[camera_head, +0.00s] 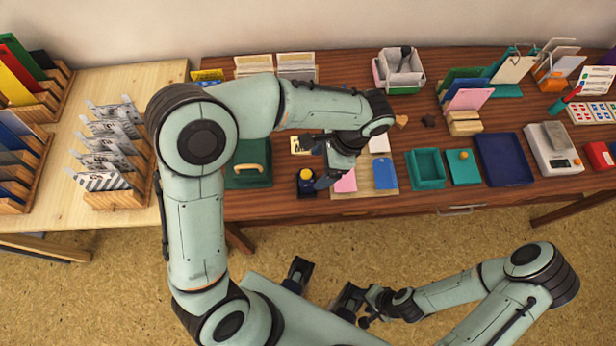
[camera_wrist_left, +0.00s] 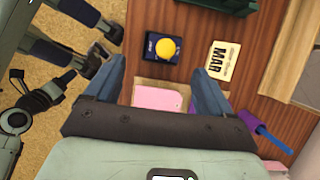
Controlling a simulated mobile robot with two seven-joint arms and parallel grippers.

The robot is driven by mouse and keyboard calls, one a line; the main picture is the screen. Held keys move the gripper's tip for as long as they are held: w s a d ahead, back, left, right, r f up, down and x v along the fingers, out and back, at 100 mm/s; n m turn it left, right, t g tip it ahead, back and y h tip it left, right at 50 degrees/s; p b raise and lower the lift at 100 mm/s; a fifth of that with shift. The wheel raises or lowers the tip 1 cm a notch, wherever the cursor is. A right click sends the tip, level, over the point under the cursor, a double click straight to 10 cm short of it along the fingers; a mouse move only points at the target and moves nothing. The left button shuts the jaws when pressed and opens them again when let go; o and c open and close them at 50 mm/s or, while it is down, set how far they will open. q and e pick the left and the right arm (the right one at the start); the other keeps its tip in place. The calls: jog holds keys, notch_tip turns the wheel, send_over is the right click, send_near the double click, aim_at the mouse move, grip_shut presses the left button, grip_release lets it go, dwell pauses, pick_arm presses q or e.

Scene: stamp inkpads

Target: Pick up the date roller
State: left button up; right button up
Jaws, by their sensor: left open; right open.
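A small dark block with a round yellow knob (camera_head: 306,182) stands on the wooden table near its front edge; it looks like the date roller. In the left wrist view the block (camera_wrist_left: 163,47) lies beyond and between my blue fingertips, untouched. A cream card marked MAR (camera_wrist_left: 224,58) lies beside it; it also shows in the head view (camera_head: 299,145). My left gripper (camera_head: 318,163) is open and empty, just right of the block and above the table. My right gripper (camera_head: 355,308) is open and empty, low over the floor in front of the table.
A green box with a handle (camera_head: 248,165) stands left of the block. A board with a pink sheet (camera_head: 345,182) and a blue sheet (camera_head: 384,174) lies to its right. Farther right are a teal tray (camera_head: 425,170) and a navy tray (camera_head: 503,160).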

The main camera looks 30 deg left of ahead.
aim_at(311, 173)
pick_arm(q)
jog(key=x, duration=0.3)
jog(key=shift+w+b+x, duration=0.15)
jog(key=shift+b+x, duration=0.1)
jog(key=shift+x, duration=1.25)
jog(key=shift+w+b+x, duration=0.1)
jog(key=shift+b+x, duration=0.1)
jog(key=shift+x, duration=1.25)
jog(key=shift+a, duration=0.15)
jog(key=c, duration=1.3)
jog(key=shift+o, duration=0.2)
jog(key=shift+r, duration=0.15)
notch_tip(311, 173, up, 20)
jog(key=p, duration=0.3)
